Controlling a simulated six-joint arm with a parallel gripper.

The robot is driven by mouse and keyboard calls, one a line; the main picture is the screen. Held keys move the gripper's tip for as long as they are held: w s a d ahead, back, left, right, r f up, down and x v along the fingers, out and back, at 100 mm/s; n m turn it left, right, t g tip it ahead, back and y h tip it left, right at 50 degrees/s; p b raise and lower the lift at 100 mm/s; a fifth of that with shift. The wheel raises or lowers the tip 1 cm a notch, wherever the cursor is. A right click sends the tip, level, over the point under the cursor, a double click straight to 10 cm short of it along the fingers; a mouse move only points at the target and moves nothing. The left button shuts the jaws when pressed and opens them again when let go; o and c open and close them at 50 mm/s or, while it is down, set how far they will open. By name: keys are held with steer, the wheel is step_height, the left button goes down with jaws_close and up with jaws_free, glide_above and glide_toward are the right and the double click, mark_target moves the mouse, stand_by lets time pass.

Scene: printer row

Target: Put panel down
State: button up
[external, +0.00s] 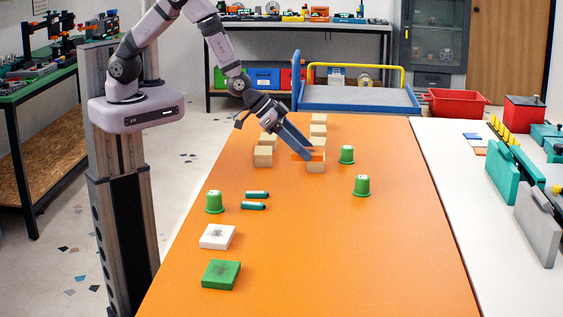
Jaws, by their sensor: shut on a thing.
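My gripper (270,118) is above the orange table, left of its middle, shut on a long blue panel (295,140). The panel slants down to the right, and its lower end is at the near stack of pale wooden blocks (315,168). I cannot tell whether it touches them. A small orange piece (316,156) shows at the top of that stack, beside the panel's lower end. The gripper's fingertips are too small to make out.
More pale blocks stand to the left (263,158) and behind (318,126). Green cups stand at right (361,186) and left (214,202). Two teal pieces (256,195), a white tile (217,237) and a green tile (221,275) lie nearer. The table's front right is clear.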

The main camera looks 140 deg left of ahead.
steer(key=shift+f+p, duration=0.9)
steer(key=shift+f, duration=3.9)
steer(key=shift+f, duration=0.2)
steer(key=o, duration=1.2)
steer(key=shift+c, duration=0.2)
steer(key=shift+r, duration=0.3)
steer(key=b+v, duration=0.2)
steer(key=v, duration=1)
